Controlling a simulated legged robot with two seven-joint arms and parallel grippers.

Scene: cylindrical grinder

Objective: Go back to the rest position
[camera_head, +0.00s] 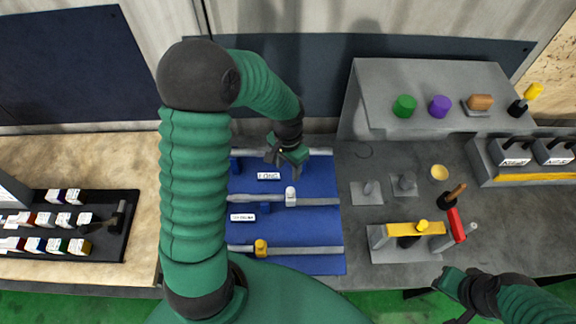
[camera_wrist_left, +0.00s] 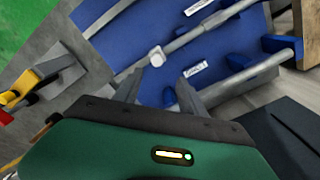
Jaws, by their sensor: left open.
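My left arm reaches up and over from the left in the head view. My left gripper (camera_head: 284,156) is open above the back part of the blue board (camera_head: 300,229). In the left wrist view its two fingers (camera_wrist_left: 160,88) are spread apart with nothing between them, and the blue board (camera_wrist_left: 238,50) lies beyond them. My right gripper (camera_head: 452,290) is at the lower right, near the front edge of the grey bench; I cannot tell whether its jaws are open.
The board carries rails with a white knob (camera_head: 291,195) and a yellow knob (camera_head: 261,247). To the right stand a yellow-topped clamp (camera_head: 414,229) and a grey shelf (camera_head: 425,72) with coloured knobs. A black tray (camera_head: 105,237) of small boxes is at left.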

